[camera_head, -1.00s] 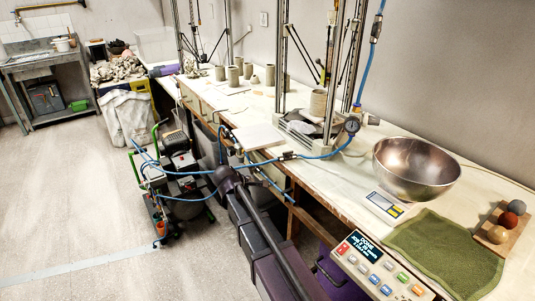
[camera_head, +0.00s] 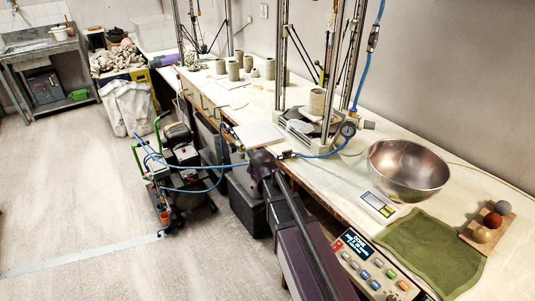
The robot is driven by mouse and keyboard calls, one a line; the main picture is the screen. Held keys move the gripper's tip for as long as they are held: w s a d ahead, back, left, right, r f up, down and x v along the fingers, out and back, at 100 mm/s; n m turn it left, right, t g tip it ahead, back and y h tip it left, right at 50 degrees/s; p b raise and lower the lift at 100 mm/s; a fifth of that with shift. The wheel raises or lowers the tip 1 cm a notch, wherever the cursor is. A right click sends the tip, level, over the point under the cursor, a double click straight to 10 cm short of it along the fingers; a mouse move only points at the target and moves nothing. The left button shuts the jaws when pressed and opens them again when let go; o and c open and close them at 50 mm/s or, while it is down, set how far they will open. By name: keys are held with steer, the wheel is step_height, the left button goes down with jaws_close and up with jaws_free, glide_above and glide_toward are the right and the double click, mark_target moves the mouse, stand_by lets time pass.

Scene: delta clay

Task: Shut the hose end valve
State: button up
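A blue air hose (camera_head: 226,164) runs from the compressor up to the table's front edge. A small dark fitting (camera_head: 288,155) sits in it there, just right of my arm's dark joint; it may be the valve, but its handle position is too small to tell. The hose continues right to a round gauge (camera_head: 348,129) at the printer's base. Another small inline fitting (camera_head: 373,37) sits on the vertical blue hose at upper right. My arm reaches up from the bottom edge. My gripper cannot be made out; the dark joint may hide it.
The compressor (camera_head: 180,155) stands on the floor left of my arm. The table (camera_head: 330,172) holds a metal bowl (camera_head: 408,170), a scale (camera_head: 379,204), a green cloth (camera_head: 432,250) and clay pots (camera_head: 234,70). A control panel (camera_head: 372,270) is at the front. Floor at left is clear.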

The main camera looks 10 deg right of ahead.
steer(key=d+r+m+t+y+p, duration=0.1)
steer(key=r+m+y+p, duration=0.1)
steer(key=r, duration=0.3)
steer(key=s+d+r+m+t+y+p, duration=0.1)
steer(key=d+r+m+p, duration=0.1)
steer(key=r+p, duration=0.2)
steer(key=shift+d+r+m+y, duration=0.15)
steer(key=shift+r+m+y, duration=0.25)
steer(key=shift+r, duration=0.15)
steer(key=shift+c, duration=0.2)
steer(key=shift+s, duration=0.1)
steer(key=c, duration=0.4)
steer(key=shift+s+f, duration=0.1)
steer(key=shift+s, duration=0.05)
steer(key=shift+c, duration=0.8)
steer(key=s+d+f+m+g+h, duration=0.2)
steer(key=s+f+m+g, duration=0.1)
steer(key=s, duration=0.6)
steer(key=s+d+f+m+g+h, duration=0.2)
steer(key=s+g, duration=0.3)
steer(key=s, duration=0.5)
steer(key=shift+s+d+f+m, duration=0.15)
steer(key=shift+d+f+m, duration=0.4)
steer(key=shift+f, duration=0.1)
steer(key=shift+a, duration=0.1)
